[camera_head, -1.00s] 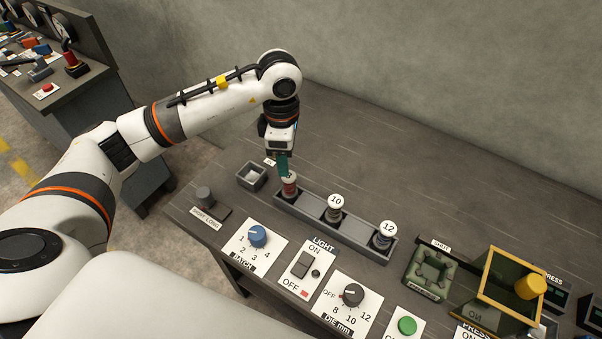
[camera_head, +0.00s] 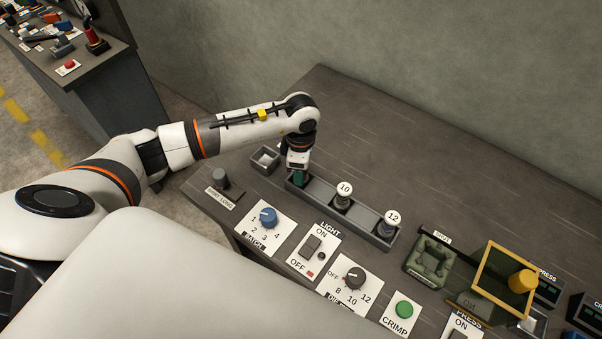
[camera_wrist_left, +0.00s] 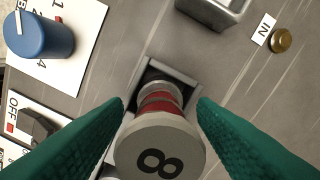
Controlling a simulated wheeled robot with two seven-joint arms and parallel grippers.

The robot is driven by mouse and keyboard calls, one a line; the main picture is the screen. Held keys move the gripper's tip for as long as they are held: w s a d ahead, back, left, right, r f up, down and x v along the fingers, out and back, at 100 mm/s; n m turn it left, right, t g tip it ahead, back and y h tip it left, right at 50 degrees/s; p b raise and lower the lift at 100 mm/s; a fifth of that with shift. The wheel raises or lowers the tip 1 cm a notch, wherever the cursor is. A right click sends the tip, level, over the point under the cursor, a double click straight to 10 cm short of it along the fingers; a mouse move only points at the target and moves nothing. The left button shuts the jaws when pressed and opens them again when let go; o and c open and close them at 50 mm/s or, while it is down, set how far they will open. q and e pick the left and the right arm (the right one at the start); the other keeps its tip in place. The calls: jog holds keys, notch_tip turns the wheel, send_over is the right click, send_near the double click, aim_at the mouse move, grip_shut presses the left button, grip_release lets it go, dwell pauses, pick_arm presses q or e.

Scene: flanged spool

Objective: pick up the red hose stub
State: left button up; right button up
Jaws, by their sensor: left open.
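The red hose stub (camera_wrist_left: 160,100) stands in the end slot of the grey rack (camera_head: 335,211), under a pale round cap marked 8 (camera_wrist_left: 160,150). My left gripper (camera_wrist_left: 162,106) is open, with one green finger on each side of the stub and cap. Gaps show between the fingers and the red part, so it is not gripped. In the head view my left gripper (camera_head: 299,179) points down at the rack's left end and hides the stub. My right gripper is not in view.
Stubs capped 10 (camera_head: 343,196) and 12 (camera_head: 389,225) stand in the same rack. Knob and switch panels line the front, including a blue knob (camera_head: 268,217). The bench behind the rack is clear.

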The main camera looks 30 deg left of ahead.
pick_arm(q)
jog(key=shift+f, duration=0.25)
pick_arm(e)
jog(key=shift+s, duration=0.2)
pick_arm(q)
grip_shut()
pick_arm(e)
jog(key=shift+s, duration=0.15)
pick_arm(q)
jog(key=shift+r, duration=0.15)
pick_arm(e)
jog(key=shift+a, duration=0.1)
